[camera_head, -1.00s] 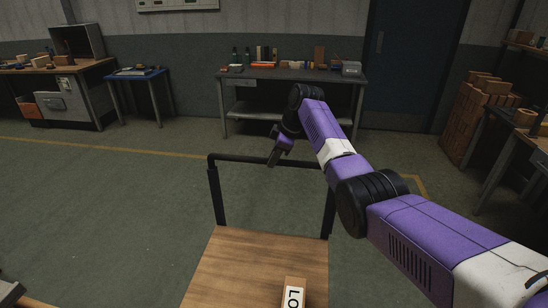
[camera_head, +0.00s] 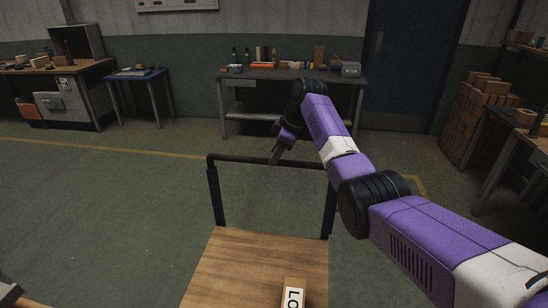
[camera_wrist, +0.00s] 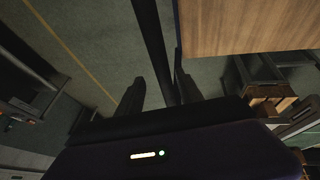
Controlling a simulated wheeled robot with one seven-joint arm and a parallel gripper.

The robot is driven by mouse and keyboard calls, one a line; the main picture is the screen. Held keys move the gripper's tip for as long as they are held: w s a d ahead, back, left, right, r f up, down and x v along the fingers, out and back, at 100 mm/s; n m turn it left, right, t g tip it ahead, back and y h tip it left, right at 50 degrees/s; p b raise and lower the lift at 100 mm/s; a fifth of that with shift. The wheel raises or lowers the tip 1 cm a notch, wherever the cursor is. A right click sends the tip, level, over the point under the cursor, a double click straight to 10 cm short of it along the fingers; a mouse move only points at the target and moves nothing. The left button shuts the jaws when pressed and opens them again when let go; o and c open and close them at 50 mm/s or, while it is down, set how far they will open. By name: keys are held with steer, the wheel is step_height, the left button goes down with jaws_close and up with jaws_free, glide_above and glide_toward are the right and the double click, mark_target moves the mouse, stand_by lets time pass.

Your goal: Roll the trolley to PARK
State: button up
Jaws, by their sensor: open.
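The trolley has a wooden deck (camera_head: 245,265) and a black push handle (camera_head: 218,200) with an upright at each side and a bar across the top. The deck also shows at the upper right of the wrist view (camera_wrist: 250,28). My gripper (camera_head: 275,159) is at the middle of the top bar. In the wrist view my gripper (camera_wrist: 157,88) is open, and the black bar (camera_wrist: 151,45) runs between its two fingers with gaps at the sides. No PARK lettering is readable; a yellow floor corner (camera_head: 422,183) shows beyond my arm at the right.
A box with partly hidden lettering (camera_head: 293,293) sits on the deck. A workbench (camera_head: 290,76) stands against the back wall, with a blue table (camera_head: 137,74) to its left. The floor left of the trolley is clear.

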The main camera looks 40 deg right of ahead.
steer(key=b+v, duration=0.1)
steer(key=v, duration=0.5)
stand_by(0.5)
